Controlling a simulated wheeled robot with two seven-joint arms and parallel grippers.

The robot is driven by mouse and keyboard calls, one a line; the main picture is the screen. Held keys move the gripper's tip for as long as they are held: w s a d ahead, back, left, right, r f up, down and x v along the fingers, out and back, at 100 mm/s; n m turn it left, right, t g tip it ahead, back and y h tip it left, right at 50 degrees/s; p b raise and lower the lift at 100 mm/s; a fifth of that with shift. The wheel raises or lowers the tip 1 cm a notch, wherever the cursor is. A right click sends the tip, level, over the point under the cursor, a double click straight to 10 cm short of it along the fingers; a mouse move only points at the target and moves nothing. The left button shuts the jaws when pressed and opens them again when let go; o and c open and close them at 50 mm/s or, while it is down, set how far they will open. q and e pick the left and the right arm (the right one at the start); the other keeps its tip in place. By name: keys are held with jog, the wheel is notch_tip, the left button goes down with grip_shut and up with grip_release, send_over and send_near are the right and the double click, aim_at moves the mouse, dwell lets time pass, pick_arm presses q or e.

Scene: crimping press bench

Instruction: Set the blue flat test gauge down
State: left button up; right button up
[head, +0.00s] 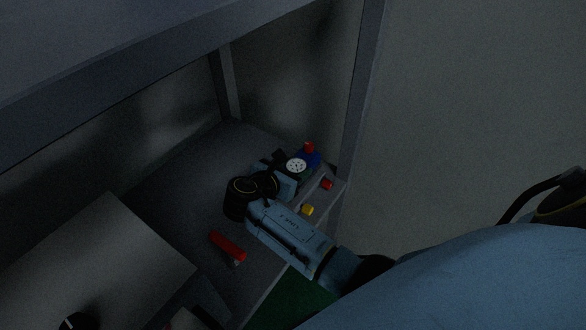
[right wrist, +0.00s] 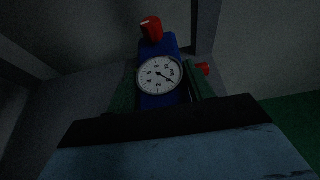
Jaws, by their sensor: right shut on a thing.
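The blue flat test gauge (head: 313,158) has a blue body, a round white dial and a red knob on top. It is at the far right end of the bench shelf in the head view. In the right wrist view the gauge (right wrist: 159,99) stands roughly upright with its dial facing the camera. My right gripper (head: 291,178) is shut on it, with one dark green finger on each side in the right wrist view (right wrist: 162,88). The gauge's lower part is hidden behind the gripper, so I cannot tell whether it touches the shelf. My left gripper is out of view.
A red piece (head: 327,184) and a yellow piece (head: 307,210) are near the shelf's right edge. A red bar (head: 228,246) lies nearer the front. A grey panel (head: 95,255) is at left. A post (head: 358,95) rises just right of the gauge. The scene is dim.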

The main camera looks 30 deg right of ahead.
jog(key=shift+r, duration=0.1)
jog(key=o, duration=1.1)
jog(key=shift+o, duration=0.2)
jog(key=v, duration=1.2)
jog(key=shift+p, duration=0.35)
jog(key=shift+s, duration=0.1)
